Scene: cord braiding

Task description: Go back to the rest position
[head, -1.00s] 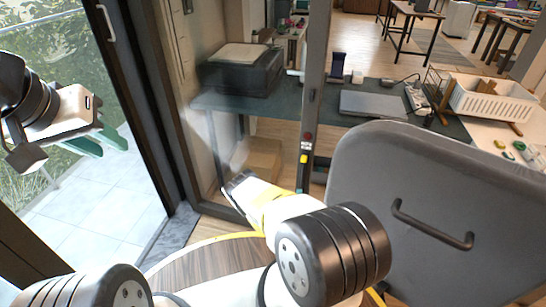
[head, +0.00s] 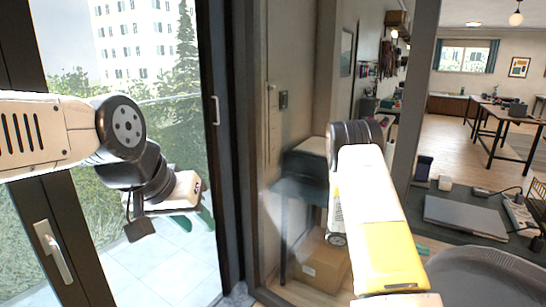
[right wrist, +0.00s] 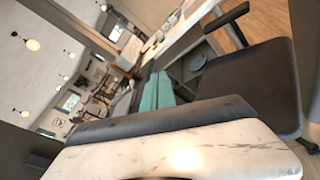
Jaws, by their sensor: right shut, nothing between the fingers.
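My left gripper (head: 195,219) has green fingers and is raised in front of the glass at the left of the head view. A gap shows between its fingers, and I see nothing in them. My right arm (head: 375,215), white and yellow, reaches up right of the middle of the head view. My right gripper (right wrist: 157,92) shows in the right wrist view as two green fingers side by side. They are shut with nothing between them.
A dark desk at the right of the head view holds a closed laptop (head: 465,217). A cardboard box (head: 322,262) stands on the floor. A dark window frame (head: 237,140) is between the arms. A dark chair (right wrist: 250,75) is near my right gripper.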

